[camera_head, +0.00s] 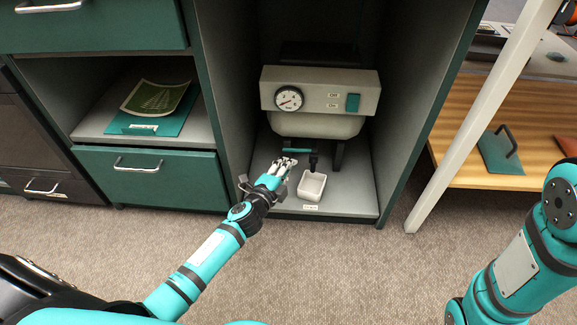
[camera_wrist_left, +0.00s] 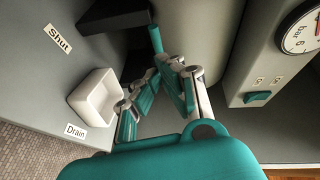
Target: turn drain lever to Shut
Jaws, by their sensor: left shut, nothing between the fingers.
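The drain lever (camera_head: 296,150) is a thin teal bar under the grey tank unit, lying roughly sideways and pointing left from a dark valve (camera_head: 313,161). In the left wrist view a teal bar end (camera_wrist_left: 155,39) shows just past my fingertips. My left gripper (camera_head: 287,162) is shut and empty, just in front of and below the lever; I cannot tell whether it touches. It also fills the middle of the left wrist view (camera_wrist_left: 163,80). A "Shut" label (camera_wrist_left: 60,40) and a "Drain" label (camera_wrist_left: 75,131) lie on the cabinet floor. My right gripper is out of view.
A small white tray (camera_head: 305,193) stands on the cabinet floor below the valve. The tank unit has a round gauge (camera_head: 289,99) and a teal switch (camera_head: 352,103). Cabinet walls bound the bay on both sides. A white slanted post (camera_head: 460,150) stands to the right.

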